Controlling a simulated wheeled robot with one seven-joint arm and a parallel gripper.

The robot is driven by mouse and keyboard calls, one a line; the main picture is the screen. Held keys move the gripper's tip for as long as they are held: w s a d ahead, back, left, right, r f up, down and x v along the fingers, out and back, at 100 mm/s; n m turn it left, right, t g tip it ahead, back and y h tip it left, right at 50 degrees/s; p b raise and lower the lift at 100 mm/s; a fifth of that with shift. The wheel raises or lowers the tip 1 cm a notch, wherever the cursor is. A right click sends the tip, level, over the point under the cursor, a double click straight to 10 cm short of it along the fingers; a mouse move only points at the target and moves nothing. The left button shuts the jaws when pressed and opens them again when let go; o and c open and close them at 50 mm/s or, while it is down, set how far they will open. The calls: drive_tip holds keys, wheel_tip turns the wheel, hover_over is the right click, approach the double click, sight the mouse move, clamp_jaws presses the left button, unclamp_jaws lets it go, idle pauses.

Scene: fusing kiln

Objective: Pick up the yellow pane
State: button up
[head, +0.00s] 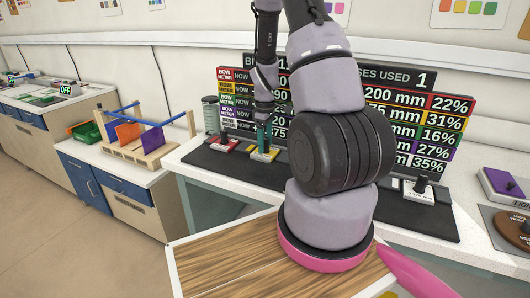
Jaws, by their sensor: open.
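I cannot clearly make out a yellow pane. A small yellow-based device (265,154) stands on the black mat of the white counter. My gripper (264,140) points down, open, right above this device. At this size I cannot tell whether the fingers touch it or whether a pane lies there. A rack (155,153) on the left counter holds an orange pane (127,133) and a purple pane (152,139). My arm hides the middle of the counter.
A red-based device (224,145) stands left of the yellow one, and a white-based device (419,192) stands far right on the black mat (442,222). A scoreboard (417,122) rises behind. A green bin (88,133) is by the rack. Floor is clear at left.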

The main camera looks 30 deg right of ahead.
drive_tip(key=shift+f, duration=0.25)
clamp_jaws()
